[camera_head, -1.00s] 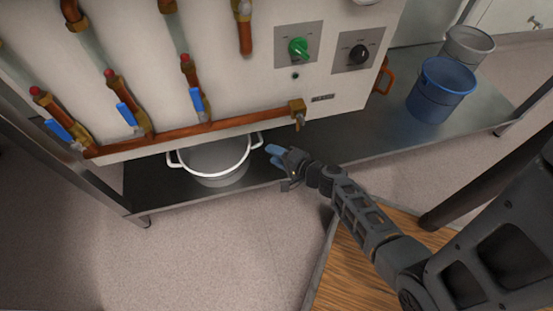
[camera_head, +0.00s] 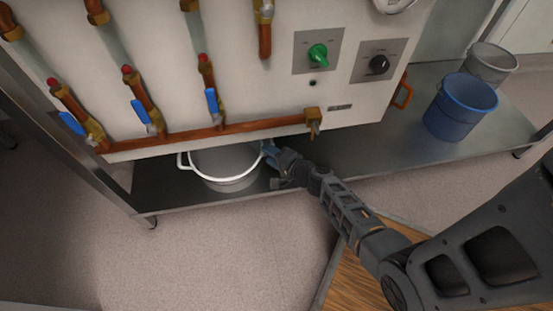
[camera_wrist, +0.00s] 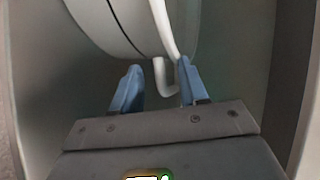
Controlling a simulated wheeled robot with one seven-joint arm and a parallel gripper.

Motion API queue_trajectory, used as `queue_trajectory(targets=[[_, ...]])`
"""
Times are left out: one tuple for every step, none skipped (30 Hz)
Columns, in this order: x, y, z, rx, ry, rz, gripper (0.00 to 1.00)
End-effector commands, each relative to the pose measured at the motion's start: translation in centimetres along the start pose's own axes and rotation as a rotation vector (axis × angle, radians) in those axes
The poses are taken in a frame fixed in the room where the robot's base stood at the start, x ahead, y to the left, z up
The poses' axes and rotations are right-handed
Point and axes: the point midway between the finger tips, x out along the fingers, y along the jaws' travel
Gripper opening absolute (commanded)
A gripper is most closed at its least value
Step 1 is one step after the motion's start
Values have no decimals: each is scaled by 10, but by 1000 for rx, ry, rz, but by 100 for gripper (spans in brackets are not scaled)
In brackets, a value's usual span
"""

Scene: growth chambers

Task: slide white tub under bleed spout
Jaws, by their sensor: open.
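The white tub (camera_head: 228,184) stands on the dark lower shelf under the panel, its upper rear part hidden by the panel. In the wrist view the tub (camera_wrist: 112,22) fills the top, with its loop handle (camera_wrist: 163,78) pointing toward me. My gripper (camera_head: 270,149) is at the tub's right side. In the wrist view my gripper (camera_wrist: 160,82) is open, its blue fingers on either side of the handle; I cannot tell whether they touch it. The brass bleed spout (camera_head: 314,122) hangs at the right end of the copper pipe, right of the tub.
A blue bucket (camera_head: 459,108) and a grey bucket (camera_head: 488,65) stand on the shelf (camera_head: 355,148) to the right. The shelf below the spout is clear apart from my arm. A metal leg (camera_head: 75,140) bounds the left side.

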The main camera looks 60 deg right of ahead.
Motion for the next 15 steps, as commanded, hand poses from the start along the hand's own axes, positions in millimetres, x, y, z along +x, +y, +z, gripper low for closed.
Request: queue_trajectory(targets=[[1,0,0,0,0,0,43],[1,0,0,0,0,0,43],[1,0,0,0,0,0,43],[1,0,0,0,0,0,43],[1,0,0,0,0,0,43],[1,0,0,0,0,0,43],[1,0,0,0,0,0,43],[1,0,0,0,0,0,43],[1,0,0,0,0,0,40],[1,0,0,0,0,0,37],[1,0,0,0,0,0,34],[1,0,0,0,0,0,30],[1,0,0,0,0,0,27],[1,0,0,0,0,0,24],[0,0,0,0,0,0,20]])
